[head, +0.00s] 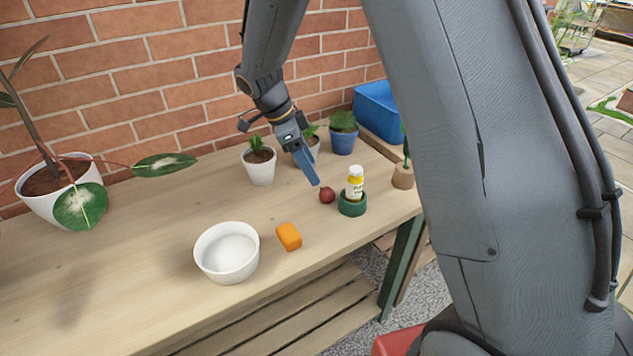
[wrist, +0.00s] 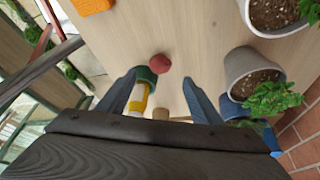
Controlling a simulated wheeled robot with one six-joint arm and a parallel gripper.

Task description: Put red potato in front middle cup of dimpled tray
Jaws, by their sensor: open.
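The red potato (head: 327,195) is a small dark-red round thing on the wooden table, just left of a green holder. In the wrist view the potato (wrist: 161,64) lies just ahead of the fingertips, roughly midway between them. My gripper (head: 315,183) points down close to the potato, on its left; in the wrist view my gripper (wrist: 160,77) has its two fingers wide apart with nothing held. I see no dimpled tray in either view.
A yellow-and-white bottle (head: 355,178) stands in the green holder (head: 352,208), close beside the potato. An orange block (head: 289,237) and a white bowl (head: 227,252) stand nearer the front. Potted plants (head: 259,168) and a blue bin (head: 378,112) are behind.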

